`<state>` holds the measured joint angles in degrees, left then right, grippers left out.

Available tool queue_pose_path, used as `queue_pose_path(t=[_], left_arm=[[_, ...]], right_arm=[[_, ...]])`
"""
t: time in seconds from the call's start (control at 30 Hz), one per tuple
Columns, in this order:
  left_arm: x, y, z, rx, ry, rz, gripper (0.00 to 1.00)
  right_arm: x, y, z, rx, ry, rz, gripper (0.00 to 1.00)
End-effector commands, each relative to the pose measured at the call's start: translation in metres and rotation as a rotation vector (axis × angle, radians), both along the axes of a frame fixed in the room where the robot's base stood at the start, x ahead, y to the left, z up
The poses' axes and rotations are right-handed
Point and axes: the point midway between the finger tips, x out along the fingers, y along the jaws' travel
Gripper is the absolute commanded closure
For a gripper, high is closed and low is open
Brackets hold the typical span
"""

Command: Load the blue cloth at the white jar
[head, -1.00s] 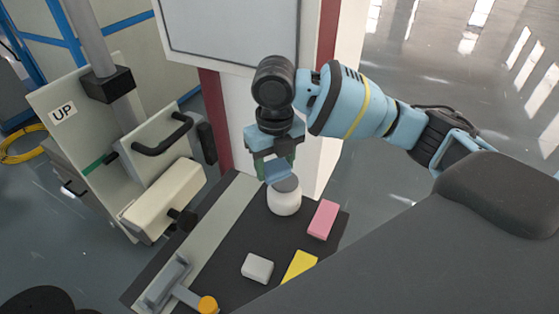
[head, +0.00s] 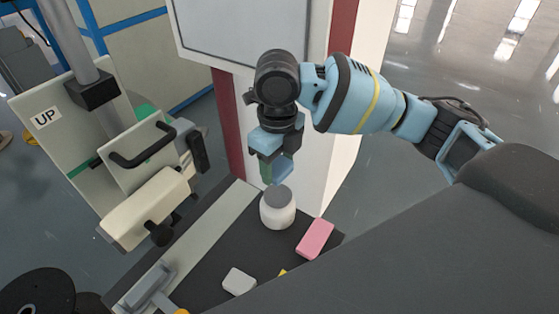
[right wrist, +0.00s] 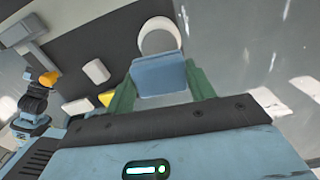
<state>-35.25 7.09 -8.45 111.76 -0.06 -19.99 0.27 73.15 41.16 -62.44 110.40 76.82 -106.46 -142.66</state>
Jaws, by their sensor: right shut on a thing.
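My right gripper (head: 272,174) is shut on the blue cloth (head: 283,169) and points down just above the white jar. In the right wrist view the cloth (right wrist: 160,75) is a flat blue piece between the two green fingers (right wrist: 160,92). The white jar (head: 277,212) has a grey top and stands upright on the dark mat. It also shows in the right wrist view (right wrist: 159,37), partly hidden behind the cloth. I cannot tell whether the cloth touches the jar.
A pink block (head: 315,239) lies right of the jar, and a white block (head: 239,281) lies nearer. A yellow piece (right wrist: 105,99) is beside the white block. A grey clamp-like tool (head: 150,286) is at the lower left. A white pillar (head: 305,150) rises behind the jar.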

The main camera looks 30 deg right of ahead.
Motion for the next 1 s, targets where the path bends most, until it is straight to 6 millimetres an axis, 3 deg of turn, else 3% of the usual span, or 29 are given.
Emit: queue_pose_path(t=[0.37,0.8,1.0], left_arm=[[-0.003,0.002,-0.004,0.004,0.009,-0.002,0.64],[-0.021,0.001,-0.023,0.002,0.062,-0.003,0.64],[-0.023,-0.001,-0.025,-0.004,0.067,-0.001,0.64]], right_arm=[[0.000,0.000,-0.012,0.000,0.001,-0.002,0.64],[0.000,0.000,-0.056,-0.001,0.007,-0.002,0.64],[0.000,0.000,-0.061,-0.001,0.000,-0.003,0.64]])
